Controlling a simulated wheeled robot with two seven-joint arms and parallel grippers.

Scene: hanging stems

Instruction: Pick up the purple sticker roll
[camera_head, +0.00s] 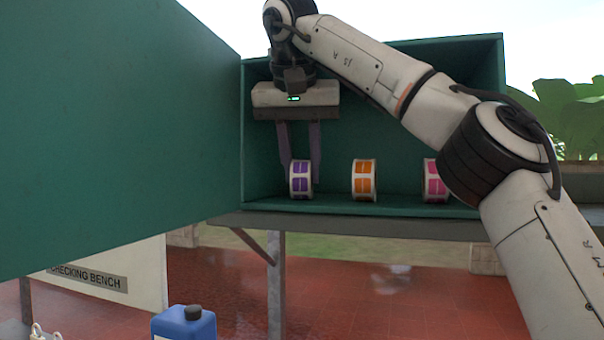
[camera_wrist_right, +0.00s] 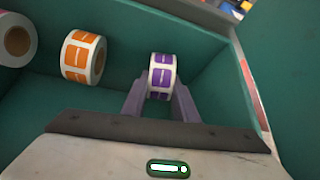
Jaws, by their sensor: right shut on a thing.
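The purple sticker roll (camera_head: 301,180) stands on the floor of the green box at its left end. My right gripper (camera_head: 302,178) reaches down from above, with one finger on each side of the roll. In the right wrist view the purple roll (camera_wrist_right: 162,76) sits between the purple-grey fingertips (camera_wrist_right: 160,100), which are shut on it. I cannot tell whether the roll is lifted off the box floor. My left gripper is in neither view.
An orange roll (camera_head: 363,180) and a pink roll (camera_head: 435,181) stand to the right in the green box (camera_head: 400,209). A large green panel (camera_head: 110,120) fills the left. A blue jug (camera_head: 184,325) stands lower down. The box floor between the rolls is clear.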

